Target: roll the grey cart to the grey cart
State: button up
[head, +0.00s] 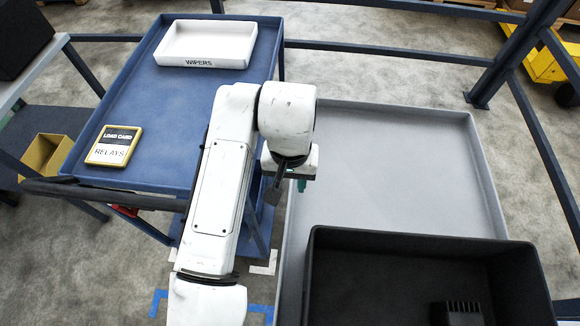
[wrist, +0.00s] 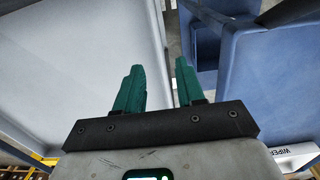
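One grey cart (head: 410,150) with a shallow raised rim is at right in the head view; its underside is hidden. Its pale top also fills the left of the wrist view (wrist: 75,75). I see no second grey cart; the other cart is blue (head: 165,100), at left, with a dark push handle (head: 100,192) along its near edge. My gripper (head: 292,182) hangs by the left rim of the grey cart, near the gap between the carts. In the wrist view its teal fingers (wrist: 160,72) are apart with nothing between them.
A black bin (head: 410,245) holding a dark block stands on the grey cart's near end. Blue rails (head: 400,58) run behind. Blue and white tape marks the floor between the carts.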

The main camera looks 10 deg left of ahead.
aim_at(290, 195)
jog(key=shift+f, duration=2.95)
jog(key=shift+c, duration=0.4)
grip_shut()
